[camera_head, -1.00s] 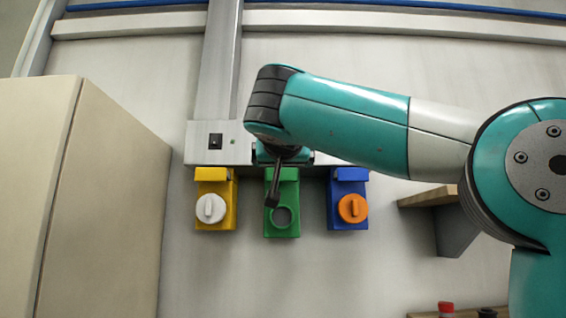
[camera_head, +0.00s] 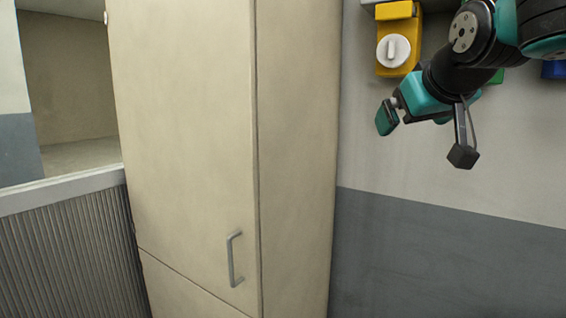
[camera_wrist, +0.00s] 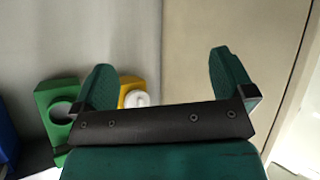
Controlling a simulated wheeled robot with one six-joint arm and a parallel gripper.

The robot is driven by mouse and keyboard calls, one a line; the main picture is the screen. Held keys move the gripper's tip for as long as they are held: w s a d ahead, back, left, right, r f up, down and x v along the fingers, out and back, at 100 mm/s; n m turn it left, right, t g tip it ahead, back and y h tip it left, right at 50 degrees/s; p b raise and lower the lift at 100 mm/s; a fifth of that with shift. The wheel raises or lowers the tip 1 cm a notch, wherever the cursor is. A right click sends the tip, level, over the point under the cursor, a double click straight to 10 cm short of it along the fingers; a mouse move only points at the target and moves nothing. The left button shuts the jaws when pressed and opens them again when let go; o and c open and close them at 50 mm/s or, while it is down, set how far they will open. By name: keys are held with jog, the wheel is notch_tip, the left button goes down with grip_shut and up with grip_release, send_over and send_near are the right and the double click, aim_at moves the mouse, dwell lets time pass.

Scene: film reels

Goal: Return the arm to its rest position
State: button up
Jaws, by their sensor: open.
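My gripper (camera_head: 415,120) is at the upper right of the head view, in front of the wall and pointing down. Its teal fingers are apart with nothing between them. In the wrist view my gripper (camera_wrist: 166,80) also shows two spread, empty fingers. A yellow wall unit (camera_head: 385,66) with a white knob (camera_head: 393,50) is just above and left of it in the head view. A green unit (camera_wrist: 47,97) with a round opening shows left of the fingers in the wrist view. My arm covers most of the green unit in the head view.
A tall beige cabinet (camera_head: 190,120) with a grey handle (camera_head: 234,258) stands left of my arm. A blue unit (camera_head: 553,69) shows partly at the right edge. A ribbed grey panel (camera_head: 65,250) is at far left. The wall below my gripper is clear.

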jog(key=s+a+f+n+g+y, duration=0.2)
jog(key=s+f+g, duration=0.3)
jog(key=s+f, duration=0.6)
jog(key=s+a+f+n+g+y, duration=0.2)
jog(key=s+a+f+g, duration=0.2)
jog(key=s+f, duration=0.7)
jog(key=s+g, duration=0.2)
jog(key=s, duration=0.1)
jog(key=shift+s+a+n, duration=0.25)
jog(key=shift+a+n, duration=0.05)
